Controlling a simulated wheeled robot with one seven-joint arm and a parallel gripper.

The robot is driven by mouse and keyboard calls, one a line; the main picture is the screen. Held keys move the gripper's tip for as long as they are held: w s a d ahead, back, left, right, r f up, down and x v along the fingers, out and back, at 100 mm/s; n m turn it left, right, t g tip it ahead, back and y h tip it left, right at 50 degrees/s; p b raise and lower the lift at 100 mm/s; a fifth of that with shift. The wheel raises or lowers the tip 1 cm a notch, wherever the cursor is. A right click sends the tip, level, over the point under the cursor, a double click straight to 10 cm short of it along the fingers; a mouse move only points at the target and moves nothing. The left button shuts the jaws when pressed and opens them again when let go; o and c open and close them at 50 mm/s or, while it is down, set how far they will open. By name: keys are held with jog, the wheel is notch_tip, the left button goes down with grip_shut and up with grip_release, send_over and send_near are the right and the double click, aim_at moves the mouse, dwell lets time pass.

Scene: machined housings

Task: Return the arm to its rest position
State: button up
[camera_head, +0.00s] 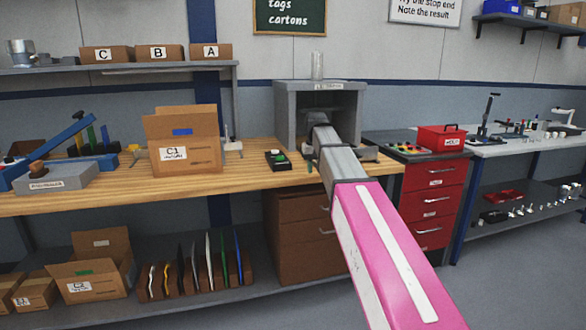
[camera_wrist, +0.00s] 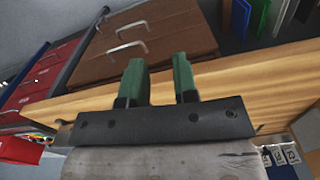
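My gripper (camera_wrist: 159,77) shows in the wrist view with two green fingers standing apart and nothing between them. Beyond the fingers are the wooden bench edge (camera_wrist: 270,78) and brown drawers (camera_wrist: 140,40) with metal handles. In the head view my pink and grey arm (camera_head: 385,250) reaches from the lower right toward the bench and ends in front of the grey open-fronted box (camera_head: 291,110).
An open carton C1 (camera_head: 185,145) and a small black device with a green button (camera_head: 278,160) stand on the wooden bench (camera_head: 120,190). A red drawer cabinet (camera_head: 435,195) stands right of my arm. The floor (camera_head: 510,270) at the right is clear.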

jog(key=s+d+f, duration=0.3)
jog(key=s+f, duration=0.5)
jog(key=f, duration=0.4)
jog(key=s+d+f+m, duration=0.1)
jog(key=s+d+f, duration=0.3)
jog(key=s+f, duration=0.4)
jog(key=s+d+f, duration=0.3)
jog(key=s+f, duration=0.6)
jog(key=f, duration=0.7)
jog(key=shift+d+m, duration=0.3)
jog(key=shift+d, duration=0.05)
